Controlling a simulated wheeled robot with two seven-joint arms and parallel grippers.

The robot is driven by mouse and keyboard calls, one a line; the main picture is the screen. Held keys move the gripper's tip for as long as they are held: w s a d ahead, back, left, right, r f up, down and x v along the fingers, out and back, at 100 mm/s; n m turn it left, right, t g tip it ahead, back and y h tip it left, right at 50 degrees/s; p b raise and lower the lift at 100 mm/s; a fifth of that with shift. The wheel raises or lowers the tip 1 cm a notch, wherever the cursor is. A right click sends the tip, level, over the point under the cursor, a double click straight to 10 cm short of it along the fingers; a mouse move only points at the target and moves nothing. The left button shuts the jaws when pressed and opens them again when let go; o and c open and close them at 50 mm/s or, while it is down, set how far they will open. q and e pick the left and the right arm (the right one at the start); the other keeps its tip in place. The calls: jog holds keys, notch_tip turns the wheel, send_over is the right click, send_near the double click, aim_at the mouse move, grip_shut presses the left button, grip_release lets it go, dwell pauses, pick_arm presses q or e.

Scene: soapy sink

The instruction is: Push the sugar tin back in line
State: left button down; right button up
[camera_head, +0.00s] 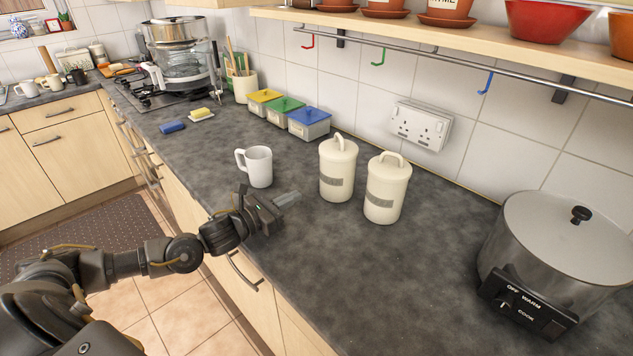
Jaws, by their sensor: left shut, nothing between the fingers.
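Two cream lidded tins stand upright on the dark worktop, each with a loop handle on the lid and a grey label. The left tin (338,170) and the right tin (386,190) stand close together. The label writing is too small to read, so I cannot tell which is the sugar tin. My left gripper (288,199) is shut and empty, low over the worktop. Its fingers point right towards the left tin's lower part, with a gap between. My right gripper is not in view.
A white mug (258,167) stands just behind my left gripper. Three lidded boxes, yellow (264,103), green (285,110) and blue (309,124), line the wall. A large slow cooker (550,250) stands at the right. The worktop (360,280) in front of the tins is clear.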

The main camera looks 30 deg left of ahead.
aim_at(325, 181)
pick_arm(q)
jog(key=p+x, duration=0.2)
jog(key=x, duration=0.5)
jog(key=shift+w+d+r, duration=0.15)
jog(key=shift+w, duration=0.05)
jog(key=shift+w+d, duration=0.2)
jog(key=shift+w, duration=0.3)
